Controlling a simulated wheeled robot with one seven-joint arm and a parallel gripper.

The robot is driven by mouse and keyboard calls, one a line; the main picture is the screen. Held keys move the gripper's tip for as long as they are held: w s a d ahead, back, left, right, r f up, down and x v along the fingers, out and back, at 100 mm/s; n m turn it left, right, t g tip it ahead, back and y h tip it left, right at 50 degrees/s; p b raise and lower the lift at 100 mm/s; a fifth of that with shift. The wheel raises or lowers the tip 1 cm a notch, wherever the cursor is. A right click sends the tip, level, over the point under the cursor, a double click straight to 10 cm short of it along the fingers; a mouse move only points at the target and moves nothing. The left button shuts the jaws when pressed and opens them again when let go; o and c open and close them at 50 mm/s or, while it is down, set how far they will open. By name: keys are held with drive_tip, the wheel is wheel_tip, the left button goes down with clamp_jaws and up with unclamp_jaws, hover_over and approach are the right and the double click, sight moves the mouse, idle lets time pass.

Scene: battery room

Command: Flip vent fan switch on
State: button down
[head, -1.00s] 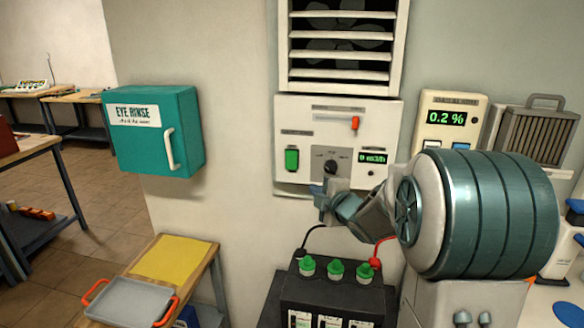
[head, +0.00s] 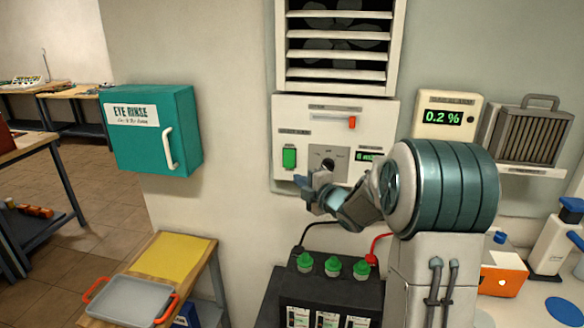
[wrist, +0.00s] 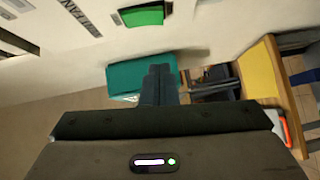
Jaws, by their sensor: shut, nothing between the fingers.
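The white control panel (head: 300,110) is on the wall under the louvred vent (head: 338,50). A green rocker switch (head: 289,157) is at its lower left, under a small label; it also shows at the top of the wrist view (wrist: 143,15). Whether the rocker is on or off is too small to tell. My gripper (head: 302,189) is shut and empty, just below the green switch in the head view. In the wrist view its closed fingertips (wrist: 160,70) appear apart from the switch.
The panel also has a dark knob (head: 328,163), a red-orange slider (head: 351,122) and a partly hidden green display (head: 367,156). A battery (head: 330,290) with green caps and cables stands below my arm. A teal eye rinse box (head: 155,130) hangs at left; bare wall lies between.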

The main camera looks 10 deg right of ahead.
sight(286, 166)
drive_tip(key=shift+w+a+f+p, duration=0.15)
drive_tip(key=shift+w+p, duration=0.5)
drive_tip(key=shift+w, duration=0.85)
drive_tip(key=shift+w+a+f+p, duration=0.15)
drive_tip(key=shift+w+p, duration=0.5)
drive_tip(key=shift+w, duration=0.8)
drive_tip(key=shift+w+a+f+p, duration=0.15)
drive_tip(key=shift+w+p, duration=0.5)
drive_tip(key=shift+w, duration=0.85)
drive_tip(key=shift+d, duration=0.15)
drive_tip(key=b, duration=0.3)
drive_tip(key=shift+w+f, duration=0.15)
drive_tip(key=shift+f, duration=0.25)
drive_tip(key=shift+w+r+p, duration=0.1)
drive_tip(key=shift+r+p, duration=0.2)
drive_tip(key=shift+f, duration=0.1)
